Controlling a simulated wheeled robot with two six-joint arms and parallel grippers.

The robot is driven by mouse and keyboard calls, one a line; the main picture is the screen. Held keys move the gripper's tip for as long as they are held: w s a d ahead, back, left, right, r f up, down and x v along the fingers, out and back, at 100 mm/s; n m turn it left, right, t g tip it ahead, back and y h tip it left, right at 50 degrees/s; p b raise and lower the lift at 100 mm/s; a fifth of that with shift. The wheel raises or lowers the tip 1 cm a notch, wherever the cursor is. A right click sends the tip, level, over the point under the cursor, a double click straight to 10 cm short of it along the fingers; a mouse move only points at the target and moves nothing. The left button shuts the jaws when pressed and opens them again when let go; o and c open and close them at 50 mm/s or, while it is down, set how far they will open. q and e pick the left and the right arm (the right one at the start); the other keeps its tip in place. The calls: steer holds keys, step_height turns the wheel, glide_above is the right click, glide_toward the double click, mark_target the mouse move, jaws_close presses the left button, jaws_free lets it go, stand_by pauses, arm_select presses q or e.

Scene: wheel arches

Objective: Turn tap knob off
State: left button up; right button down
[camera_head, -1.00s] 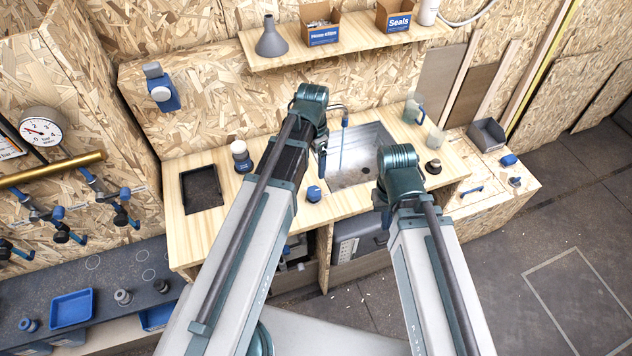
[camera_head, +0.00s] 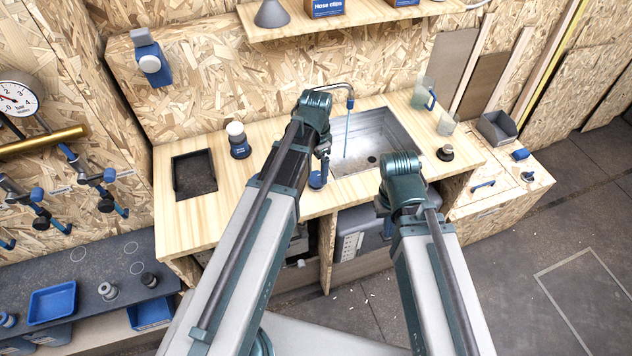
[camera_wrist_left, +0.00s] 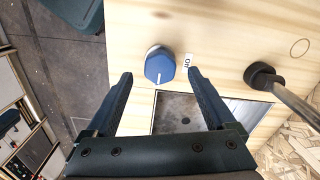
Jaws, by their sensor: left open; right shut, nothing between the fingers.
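The blue tap knob (camera_head: 317,180) stands on the wooden counter in front of the sink (camera_head: 375,140). In the left wrist view the knob (camera_wrist_left: 159,66) has a white line on its top and a small ON label (camera_wrist_left: 188,60) beside it. My left gripper (camera_wrist_left: 160,75) is open, with one finger on each side of the knob in that view; contact does not show. In the head view my left gripper (camera_head: 323,158) is just above the knob, partly hidden.
In the left wrist view the dark spout base (camera_wrist_left: 263,75) is right of the fingers.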

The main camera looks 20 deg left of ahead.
mark_target(316, 176)
arm_select(q)
step_height(316, 176, down, 3)
steer(key=shift+f+b, duration=0.15)
steer(key=shift+b, duration=0.95)
steer(key=c, duration=1.4)
